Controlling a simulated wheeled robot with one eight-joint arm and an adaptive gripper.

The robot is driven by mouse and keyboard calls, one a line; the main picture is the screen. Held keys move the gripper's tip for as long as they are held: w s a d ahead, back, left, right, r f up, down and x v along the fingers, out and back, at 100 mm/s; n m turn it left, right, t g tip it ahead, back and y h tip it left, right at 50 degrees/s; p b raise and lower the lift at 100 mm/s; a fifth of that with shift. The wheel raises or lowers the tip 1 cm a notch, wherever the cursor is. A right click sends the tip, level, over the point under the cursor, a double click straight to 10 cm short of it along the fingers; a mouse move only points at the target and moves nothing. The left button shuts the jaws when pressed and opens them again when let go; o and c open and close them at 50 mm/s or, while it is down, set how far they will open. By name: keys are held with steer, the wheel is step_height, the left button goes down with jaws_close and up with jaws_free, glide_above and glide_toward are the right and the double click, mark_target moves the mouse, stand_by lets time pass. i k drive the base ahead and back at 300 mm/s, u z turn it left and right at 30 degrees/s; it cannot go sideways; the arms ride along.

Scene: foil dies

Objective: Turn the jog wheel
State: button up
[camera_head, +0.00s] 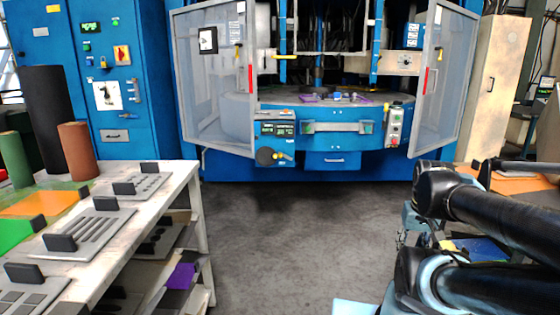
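What looks like the jog wheel is a small dark round wheel (266,156) with a yellow part at its right side. It sits low on the left of the blue machine's (330,143) front, below a small panel with green displays (277,129). Black links of my arm show at the lower right and run out of the right edge. My gripper is not in view, and no part of my arm is near the wheel.
Two mesh doors (214,75) (444,80) stand open on either side of the machine. A workbench (177,180) with dies and rolls stands at the left. A blue cabinet (135,65) is behind it. Grey floor (290,235) is clear up to the machine.

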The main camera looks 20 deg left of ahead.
mark_target(266, 156)
steer(key=i, duration=0.95)
steer(key=u, duration=0.05)
